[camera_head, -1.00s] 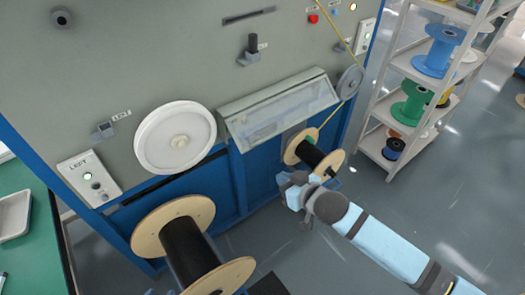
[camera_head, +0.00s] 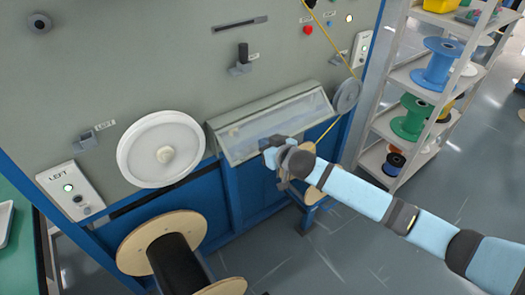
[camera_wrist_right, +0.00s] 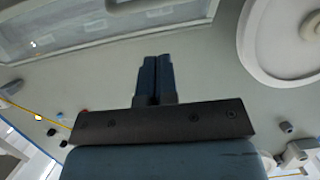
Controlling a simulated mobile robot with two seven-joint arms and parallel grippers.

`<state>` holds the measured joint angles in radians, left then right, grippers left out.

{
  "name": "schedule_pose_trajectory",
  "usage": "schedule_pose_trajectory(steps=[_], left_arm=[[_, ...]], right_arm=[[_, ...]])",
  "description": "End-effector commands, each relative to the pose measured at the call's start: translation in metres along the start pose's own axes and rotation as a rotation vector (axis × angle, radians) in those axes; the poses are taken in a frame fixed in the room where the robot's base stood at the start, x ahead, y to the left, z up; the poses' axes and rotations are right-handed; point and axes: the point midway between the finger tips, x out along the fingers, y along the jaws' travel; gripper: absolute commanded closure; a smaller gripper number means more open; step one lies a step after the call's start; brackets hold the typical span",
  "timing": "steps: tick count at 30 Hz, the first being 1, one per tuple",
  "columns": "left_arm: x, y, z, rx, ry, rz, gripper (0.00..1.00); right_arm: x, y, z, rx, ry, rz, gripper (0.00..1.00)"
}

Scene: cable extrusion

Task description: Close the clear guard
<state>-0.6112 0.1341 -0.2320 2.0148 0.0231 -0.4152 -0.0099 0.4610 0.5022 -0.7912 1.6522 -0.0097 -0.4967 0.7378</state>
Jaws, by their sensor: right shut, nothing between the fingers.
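The clear guard (camera_head: 290,115) is a long transparent panel in a grey frame, sloping out from the machine front in the head view. Its framed panel also shows at the upper left of the wrist view (camera_wrist_right: 80,28). My right gripper (camera_head: 270,142) is in front of the guard's lower edge in the head view, and its tip overlaps the guard there. In the wrist view the two dark fingers (camera_wrist_right: 156,65) are together with nothing between them. I cannot tell whether the gripper touches the guard. My left gripper is not in view.
A white wheel (camera_head: 140,150) sits left of the guard, and a grey pulley (camera_head: 347,95) with yellow cable is at its right. A large black-wound spool (camera_head: 175,260) stands below. A smaller spool is mostly hidden behind my arm. A shelf of spools (camera_head: 400,125) stands at the right.

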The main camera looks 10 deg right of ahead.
Motion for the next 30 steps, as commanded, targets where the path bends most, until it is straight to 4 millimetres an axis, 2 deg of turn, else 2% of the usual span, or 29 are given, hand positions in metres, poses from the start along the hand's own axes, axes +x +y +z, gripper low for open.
schedule_pose_trajectory(steps=[1, 6, 22, 30], left_arm=[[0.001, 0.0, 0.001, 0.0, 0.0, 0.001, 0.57], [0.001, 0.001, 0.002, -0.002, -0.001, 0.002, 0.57], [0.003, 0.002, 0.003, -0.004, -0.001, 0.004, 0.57], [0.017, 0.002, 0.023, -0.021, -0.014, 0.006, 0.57]], right_arm=[[0.006, 0.0, 0.01, 0.0, -0.005, 0.001, 1.0], [0.019, 0.0, 0.024, 0.0, -0.003, 0.001, 1.0], [0.024, 0.0, 0.03, 0.001, 0.0, -0.001, 1.0], [0.03, -0.001, 0.045, 0.003, 0.058, -0.002, 1.0]])
